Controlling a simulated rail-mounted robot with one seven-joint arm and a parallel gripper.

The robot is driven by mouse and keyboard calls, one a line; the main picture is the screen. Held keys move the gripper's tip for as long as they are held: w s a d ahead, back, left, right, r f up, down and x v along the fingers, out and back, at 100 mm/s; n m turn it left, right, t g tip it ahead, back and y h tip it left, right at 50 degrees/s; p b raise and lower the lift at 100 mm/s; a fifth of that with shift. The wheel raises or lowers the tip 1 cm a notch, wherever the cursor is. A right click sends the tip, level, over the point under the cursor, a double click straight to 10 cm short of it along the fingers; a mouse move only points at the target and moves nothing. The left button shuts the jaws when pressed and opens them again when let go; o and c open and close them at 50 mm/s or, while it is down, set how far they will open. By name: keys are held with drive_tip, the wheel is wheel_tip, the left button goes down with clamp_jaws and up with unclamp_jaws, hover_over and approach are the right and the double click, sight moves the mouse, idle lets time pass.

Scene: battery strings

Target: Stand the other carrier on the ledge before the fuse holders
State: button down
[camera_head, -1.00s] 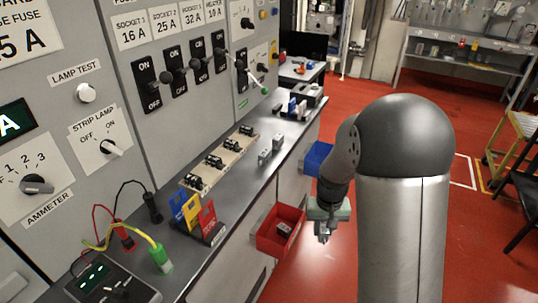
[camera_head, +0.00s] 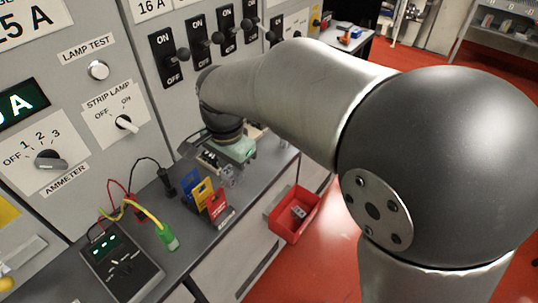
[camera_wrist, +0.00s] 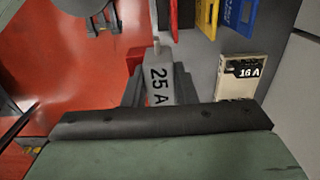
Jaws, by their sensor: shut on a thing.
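My gripper (camera_head: 230,174) is low over the grey ledge (camera_head: 194,247), in front of the panel. In the wrist view my gripper (camera_wrist: 158,90) is shut on a grey carrier (camera_wrist: 159,86) marked 25 A, which sits between its dark fingers. A cream fuse holder (camera_wrist: 238,78) marked 16 A is to the right of the carrier, apart from it. In the head view a fuse holder (camera_head: 209,158) shows beside my gripper; my arm hides the others. I cannot tell whether the carrier touches the ledge. No second carrier shows clearly on the ledge.
Blue, yellow and red tags (camera_head: 207,196) stand in a rack on the ledge, close to my gripper. A red bin (camera_head: 292,232) with a small grey item hangs at the ledge's front. A meter (camera_head: 121,264) with leads lies at the near left.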

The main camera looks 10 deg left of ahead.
drive_tip(key=w+d+f+p, duration=0.2)
drive_tip(key=w+f, duration=0.2)
drive_tip(key=w, duration=0.5)
hover_over(257, 174)
drive_tip(key=s, duration=0.1)
wheel_tip(257, 174, down, 4)
drive_tip(key=shift+a+f+p, duration=0.1)
drive_tip(key=shift+p, duration=0.2)
drive_tip(key=shift+w+f, duration=0.55)
drive_tip(key=shift+f, duration=0.15)
drive_tip(key=shift+f+p, duration=0.3)
drive_tip(key=shift+f, duration=1.2)
drive_tip(key=shift+f, duration=0.2)
drive_tip(key=c, duration=1.2)
unclamp_jaws()
drive_tip(key=shift+o, duration=0.2)
